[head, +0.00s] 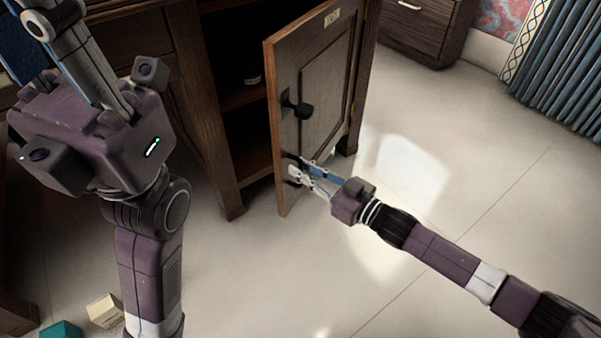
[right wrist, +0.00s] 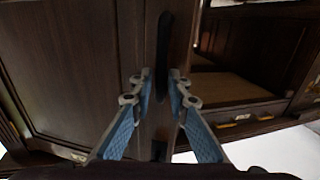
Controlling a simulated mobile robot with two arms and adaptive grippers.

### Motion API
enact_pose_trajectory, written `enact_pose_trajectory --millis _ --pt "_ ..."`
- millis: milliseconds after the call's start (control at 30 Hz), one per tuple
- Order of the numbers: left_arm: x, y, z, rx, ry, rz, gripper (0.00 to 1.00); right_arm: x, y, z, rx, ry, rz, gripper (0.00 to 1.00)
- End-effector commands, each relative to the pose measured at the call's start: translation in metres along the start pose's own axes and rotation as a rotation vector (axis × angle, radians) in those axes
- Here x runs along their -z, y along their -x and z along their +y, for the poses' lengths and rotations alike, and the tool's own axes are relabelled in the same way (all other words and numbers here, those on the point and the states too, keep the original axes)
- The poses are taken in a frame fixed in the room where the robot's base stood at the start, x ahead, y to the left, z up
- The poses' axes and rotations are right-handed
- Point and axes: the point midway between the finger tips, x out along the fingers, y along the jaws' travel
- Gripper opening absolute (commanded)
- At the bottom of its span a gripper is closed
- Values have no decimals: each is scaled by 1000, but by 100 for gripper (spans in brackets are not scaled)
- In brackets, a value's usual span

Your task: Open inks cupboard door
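The cupboard door (head: 325,75) is brown wood with a small label near its top. It stands ajar, and the dark inside of the cupboard shows to its left. My right gripper (head: 303,172) is at the door's lower free edge, below the knob. In the right wrist view its fingers (right wrist: 160,82) are apart, with a black handle-like bar (right wrist: 163,45) between or just beyond them. Contact is unclear. My left gripper (head: 50,45) is raised at the upper left, its tips partly cut off.
The cupboard frame (head: 222,180) stands left of the door. A drawer unit (head: 425,25) is at the upper right, beside a blue pleated curtain or radiator (head: 565,70). Small cream (head: 105,311) and teal (head: 62,330) boxes lie at the lower left.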

Motion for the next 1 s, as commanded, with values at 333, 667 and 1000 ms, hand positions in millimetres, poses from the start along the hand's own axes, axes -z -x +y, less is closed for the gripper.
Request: enact_pose_trajectory --millis 333,667,1000 --pt "3 -3 1 -5 -2 13 16 1 -9 0 0 -1 0 16" --pt "3 -3 1 -5 -2 13 16 0 -8 0 0 0 0 0" --pt "3 -3 1 -5 -1 13 16 0 -6 1 4 0 0 0"
